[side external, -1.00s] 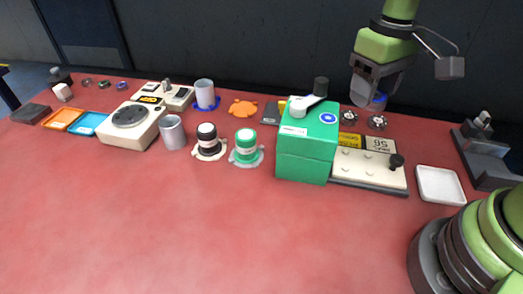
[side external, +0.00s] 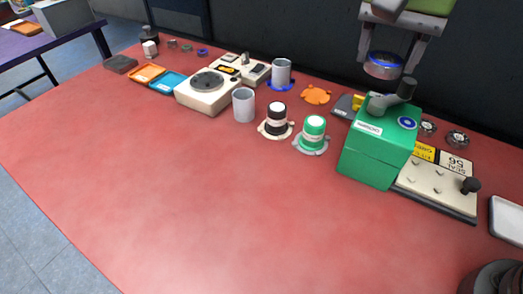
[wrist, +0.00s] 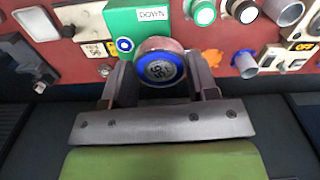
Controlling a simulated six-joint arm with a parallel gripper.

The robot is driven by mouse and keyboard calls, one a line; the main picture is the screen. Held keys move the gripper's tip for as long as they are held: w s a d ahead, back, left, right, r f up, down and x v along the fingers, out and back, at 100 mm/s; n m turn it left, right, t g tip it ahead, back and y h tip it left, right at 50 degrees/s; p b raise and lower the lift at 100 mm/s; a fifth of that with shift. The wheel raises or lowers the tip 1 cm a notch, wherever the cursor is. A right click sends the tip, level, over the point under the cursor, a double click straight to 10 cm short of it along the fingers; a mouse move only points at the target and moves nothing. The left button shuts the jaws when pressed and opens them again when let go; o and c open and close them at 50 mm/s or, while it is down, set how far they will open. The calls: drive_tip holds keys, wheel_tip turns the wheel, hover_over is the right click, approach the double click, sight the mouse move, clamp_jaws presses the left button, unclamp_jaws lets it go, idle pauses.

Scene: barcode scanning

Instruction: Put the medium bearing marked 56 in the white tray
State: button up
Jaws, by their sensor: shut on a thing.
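My gripper (side external: 387,64) is shut on a round bearing (side external: 383,68) with a blue ring and holds it in the air above and behind the green box. In the wrist view the bearing (wrist: 160,66) sits between the two fingers (wrist: 160,78), its marked face toward the camera. The digits look inverted and are hard to read. The white tray (side external: 508,222) lies at the right edge of the side view, partly cut off, well away from the bearing. A pale tray (wrist: 38,22) also shows at the top left of the wrist view.
The green box (side external: 376,158) with a grey handle stands below my gripper. Beside it is a cream fixture (side external: 436,188) with a black knob and a sign reading 56. Two small bearings (side external: 457,139) lie behind it.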

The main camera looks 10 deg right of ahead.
drive_tip(key=a+f+m, duration=0.1)
drive_tip(key=a+m, duration=0.3)
drive_tip(key=a, duration=0.4)
hover_over(310, 176)
wheel_tip(310, 176, down, 17)
drive_tip(key=shift+r, duration=0.1)
drive_tip(key=shift+f, duration=2.45)
drive_tip(key=shift+f, duration=0.1)
drive_tip(key=o, duration=1.1)
